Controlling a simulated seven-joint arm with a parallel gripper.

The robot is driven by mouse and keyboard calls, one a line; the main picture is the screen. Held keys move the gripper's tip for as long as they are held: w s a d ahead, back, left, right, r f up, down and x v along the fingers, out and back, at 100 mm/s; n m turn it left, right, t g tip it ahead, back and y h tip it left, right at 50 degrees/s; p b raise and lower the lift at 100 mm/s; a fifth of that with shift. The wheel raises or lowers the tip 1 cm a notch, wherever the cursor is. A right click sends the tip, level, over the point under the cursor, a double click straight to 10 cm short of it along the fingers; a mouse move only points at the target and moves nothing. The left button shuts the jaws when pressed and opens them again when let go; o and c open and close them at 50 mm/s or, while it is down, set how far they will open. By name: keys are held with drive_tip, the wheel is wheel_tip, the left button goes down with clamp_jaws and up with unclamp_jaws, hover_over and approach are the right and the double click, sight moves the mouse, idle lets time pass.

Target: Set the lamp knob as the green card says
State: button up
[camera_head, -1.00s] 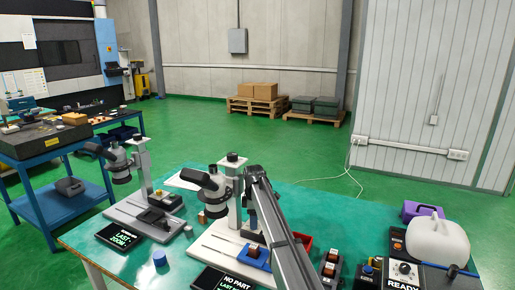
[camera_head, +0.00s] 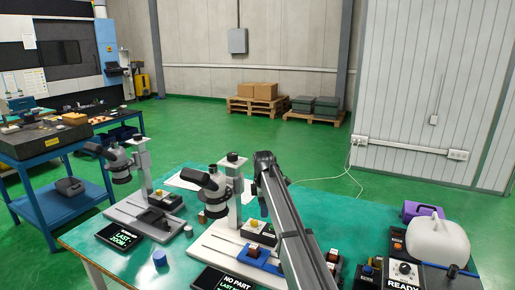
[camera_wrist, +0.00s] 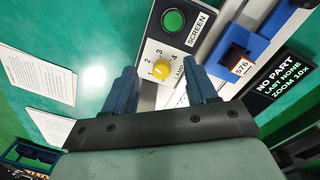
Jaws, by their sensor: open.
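The lamp knob (camera_wrist: 162,73) is yellow, on a white panel (camera_wrist: 152,90) marked LAMP with numbers 1 to 4. I cannot tell surely where its pointer stands. My gripper (camera_wrist: 161,76) is open in the wrist view, with one blue finger on each side of the knob. Contact cannot be made out. In the head view the gripper is not clearly visible. No card is clearly green; two pale cards (camera_wrist: 36,62) (camera_wrist: 50,124) lie at the left of the wrist view, their print too small to read.
A green SCREEN button (camera_wrist: 173,21) sits beside the knob. A blue holder (camera_wrist: 238,48) and a dark NO PART display (camera_wrist: 282,82) lie to the right. Two microscopes (camera_head: 120,165) (camera_head: 212,185) stand on the green table.

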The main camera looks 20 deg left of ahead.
drive_tip(key=d+m, duration=0.1)
drive_tip(key=d, duration=0.1)
drive_tip(key=w+d+m+t, duration=0.1)
drive_tip(key=d, duration=0.1)
drive_tip(key=d+m, duration=0.1)
drive_tip(key=d, duration=0.2)
drive_tip(key=shift+w+f+t, duration=0.15)
drive_tip(key=shift+f+t, duration=0.2)
drive_tip(key=shift+t, duration=0.05)
drive_tip(key=s+a+r+m+t+y, duration=0.1)
drive_tip(key=a+r+t+y, duration=0.1)
drive_tip(key=r, duration=1)
drive_tip(key=s+a+r+m+t+y, duration=0.1)
drive_tip(key=a+r+t, duration=0.4)
drive_tip(key=r, duration=0.8)
drive_tip(key=shift+s+a+r+m+y, duration=0.2)
drive_tip(key=shift+s+a+m+y, duration=0.25)
drive_tip(key=shift+a+y, duration=0.4)
drive_tip(key=m+g+h, duration=0.3)
drive_tip(key=g+h, duration=0.2)
drive_tip(key=g, duration=0.5)
hover_over(254, 221)
wheel_tip(254, 221, down, 20)
drive_tip(key=r, duration=0.1)
wheel_tip(254, 221, down, 12)
drive_tip(key=shift+w+a+f, duration=0.1)
drive_tip(key=shift+f, duration=0.05)
